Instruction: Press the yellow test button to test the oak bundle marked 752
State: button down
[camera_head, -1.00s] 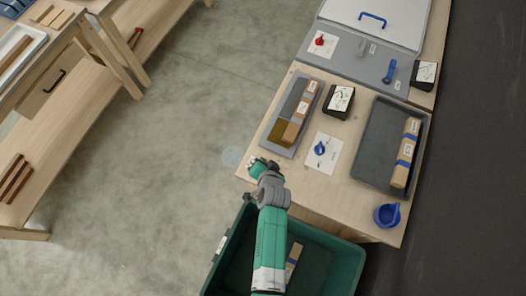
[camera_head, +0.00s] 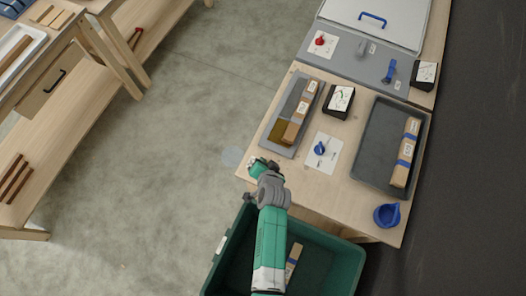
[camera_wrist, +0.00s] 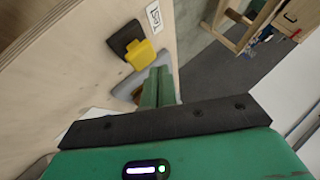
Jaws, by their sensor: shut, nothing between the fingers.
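The yellow test button (camera_wrist: 140,55) shows in the wrist view, on a black mount on a pale wooden panel beside a "TEST" label (camera_wrist: 153,15). My gripper (camera_wrist: 158,78) is shut and empty, its green fingertips just right of and below the button; I cannot tell if they touch it. In the head view my gripper (camera_head: 258,166) is at the table's left front corner, and the button is hidden. A wood bundle (camera_head: 302,112) lies on a grey fixture (camera_head: 275,152) on the table. Its marking is too small to read.
A dark tray (camera_head: 365,165) holds another bundle with blue bands (camera_head: 405,153). A green bin (camera_head: 335,270) with a bundle stands below my arm. Open floor lies left.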

jog(key=shift+f, duration=0.1)
jog(key=shift+f+b, duration=0.3)
jog(key=shift+b, duration=0.1)
jog(key=shift+f+b, duration=0.9)
jog(key=shift+f, duration=0.1)
dwell(0.9)
jog(key=shift+r, duration=0.15)
jog(key=shift+r+p, duration=1.25)
jog(key=shift+p, duration=0.05)
notch_tip(320, 180, up, 5)
jog(key=p, duration=0.4)
jog(key=shift+r+p, duration=0.1)
jog(key=shift+p, duration=0.25)
